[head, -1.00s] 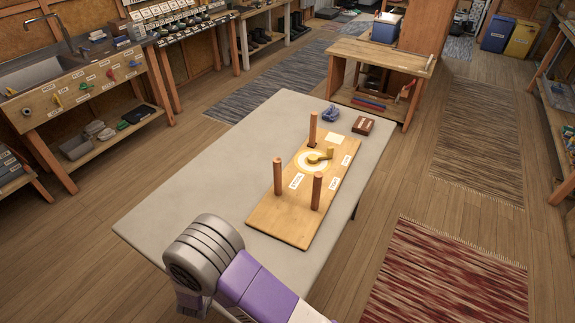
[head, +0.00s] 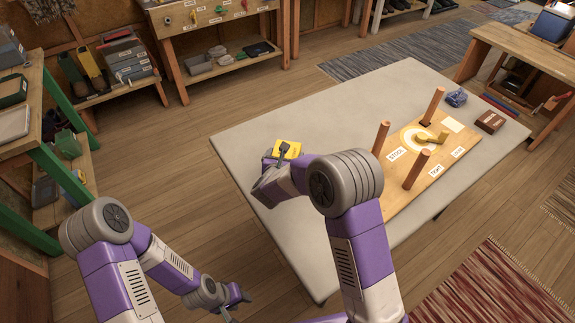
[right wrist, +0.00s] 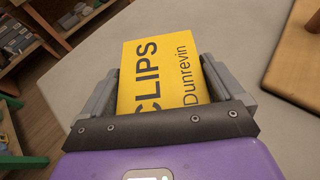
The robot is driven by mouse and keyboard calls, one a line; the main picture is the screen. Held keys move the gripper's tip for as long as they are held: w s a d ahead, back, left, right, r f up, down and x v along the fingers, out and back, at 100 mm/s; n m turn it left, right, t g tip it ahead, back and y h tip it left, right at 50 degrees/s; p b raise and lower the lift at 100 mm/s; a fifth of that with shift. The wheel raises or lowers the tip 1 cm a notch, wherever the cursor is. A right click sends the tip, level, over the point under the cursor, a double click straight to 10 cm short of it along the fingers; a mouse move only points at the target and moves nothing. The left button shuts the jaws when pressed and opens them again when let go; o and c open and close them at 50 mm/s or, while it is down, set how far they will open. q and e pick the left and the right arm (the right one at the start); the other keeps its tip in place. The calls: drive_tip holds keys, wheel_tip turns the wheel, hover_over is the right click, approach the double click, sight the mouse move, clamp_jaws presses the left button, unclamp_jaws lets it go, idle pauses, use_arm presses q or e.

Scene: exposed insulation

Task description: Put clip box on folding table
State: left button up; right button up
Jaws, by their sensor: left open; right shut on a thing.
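The clip box (head: 287,149) is yellow, and the right wrist view shows it marked CLIPS and Dunrevin (right wrist: 165,75). My right gripper (head: 283,157) is shut on it; both fingers flank the box in the right wrist view (right wrist: 160,90). The box is over the left part of the grey folding table (head: 240,135); I cannot tell whether it touches the top. My left gripper (head: 236,303) is open and empty, low in the head view, left of the table and away from it.
A wooden board with upright pegs (head: 435,170) fills the table's right part. A blue object (head: 456,97) and a brown box (head: 490,121) lie near its far end. The tabletop around the clip box is bare. A green-framed shelf (head: 60,175) stands at the left.

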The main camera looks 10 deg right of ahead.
wheel_tip(320, 180, down, 4)
drive_tip(key=shift+r+b, duration=0.1)
drive_tip(key=shift+b, duration=0.55)
drive_tip(key=shift+r, duration=0.1)
drive_tip(key=shift+f, duration=0.2)
drive_tip(key=o, duration=0.8)
drive_tip(key=shift+o, duration=0.2)
drive_tip(key=shift+r, duration=0.2)
drive_tip(key=shift+s+a+r, duration=0.15)
drive_tip(key=shift+s, duration=0.15)
drive_tip(key=p+v, duration=0.2)
drive_tip(key=v, duration=0.9)
drive_tip(key=shift+s, duration=0.15)
